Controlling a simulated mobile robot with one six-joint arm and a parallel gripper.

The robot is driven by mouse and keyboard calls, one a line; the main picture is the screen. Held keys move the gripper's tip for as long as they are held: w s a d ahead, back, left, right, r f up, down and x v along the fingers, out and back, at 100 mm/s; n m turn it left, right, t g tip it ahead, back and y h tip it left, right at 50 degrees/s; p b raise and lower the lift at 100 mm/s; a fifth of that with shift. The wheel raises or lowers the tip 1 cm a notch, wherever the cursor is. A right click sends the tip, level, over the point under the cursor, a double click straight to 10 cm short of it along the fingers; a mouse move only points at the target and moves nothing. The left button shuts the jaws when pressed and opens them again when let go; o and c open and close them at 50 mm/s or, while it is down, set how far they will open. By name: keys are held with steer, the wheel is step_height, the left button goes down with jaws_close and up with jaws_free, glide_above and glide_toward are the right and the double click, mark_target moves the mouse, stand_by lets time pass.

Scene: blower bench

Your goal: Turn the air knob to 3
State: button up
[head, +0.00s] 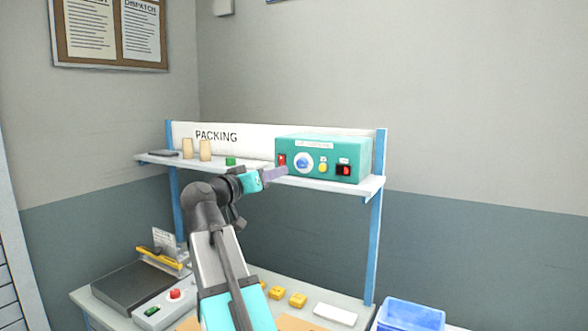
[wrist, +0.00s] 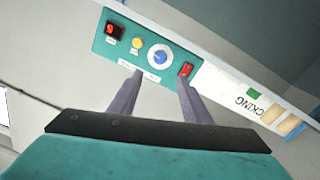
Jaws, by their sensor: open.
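The air knob (head: 303,162) is a round blue and white dial on the front of a teal blower box (head: 357,154) on the shelf. It also shows in the wrist view (wrist: 160,58), where its pointer and scale marks are too small to read. My gripper (head: 276,174) is in front of the box, at its lower left in the head view. In the wrist view my gripper (wrist: 160,78) is open and empty. Its fingertips are just short of the knob in the picture, and I see no contact.
Beside the knob are a red switch (wrist: 186,70), a yellow button (wrist: 137,43) and a black-and-red switch (wrist: 114,29). Below, the bench holds a scale (head: 137,286) and yellow blocks (head: 298,300).

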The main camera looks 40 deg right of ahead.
mark_target(300, 163)
steer(key=shift+d, duration=0.1)
steer(key=p+x, duration=0.4)
steer(key=x, duration=0.8)
steer(key=shift+p+x, duration=0.45)
steer(key=shift+x, duration=0.35)
steer(key=shift+c, duration=0.2)
steer(key=c, duration=1)
